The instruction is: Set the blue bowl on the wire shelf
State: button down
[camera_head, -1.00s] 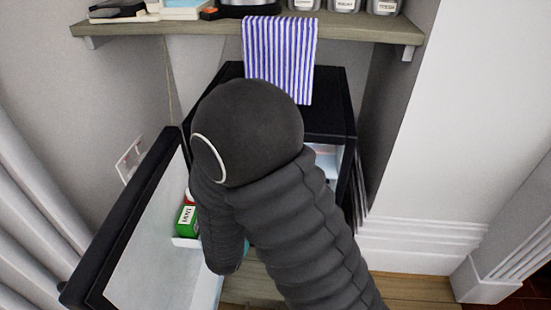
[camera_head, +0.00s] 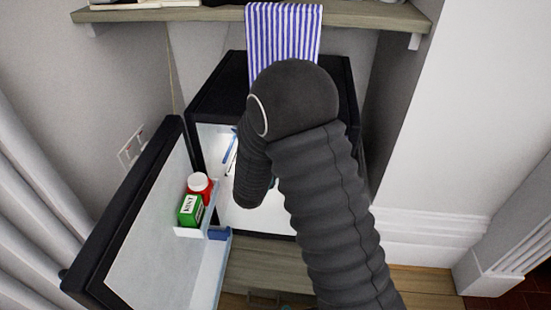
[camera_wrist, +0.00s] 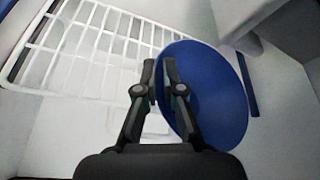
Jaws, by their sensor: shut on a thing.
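The blue bowl (camera_wrist: 215,85) is in the wrist view, tilted on edge. My gripper (camera_wrist: 165,75) is shut on its left rim. The white wire shelf (camera_wrist: 90,45) is at the upper left of the wrist view, inside the fridge, with the bowl close to its right end. I cannot tell whether they touch. In the head view, my arm hides the gripper and the bowl, and the open fridge (camera_head: 215,105) stands below the wall shelf.
The open fridge door (camera_head: 150,220) stands at the left, with a green box (camera_head: 190,210) and a red bottle with a white cap (camera_head: 199,184) in its door rack. A white wall (camera_head: 465,110) is at the right.

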jog(key=w, duration=0.1)
jog(key=w+d, duration=0.1)
jog(key=w, duration=0.1)
jog(key=shift+d+f, duration=0.1)
jog(key=shift+f, duration=0.6)
jog(key=shift+f+b, duration=0.2)
jog(key=shift+b, duration=0.2)
jog(key=c, duration=1.3)
grip_release()
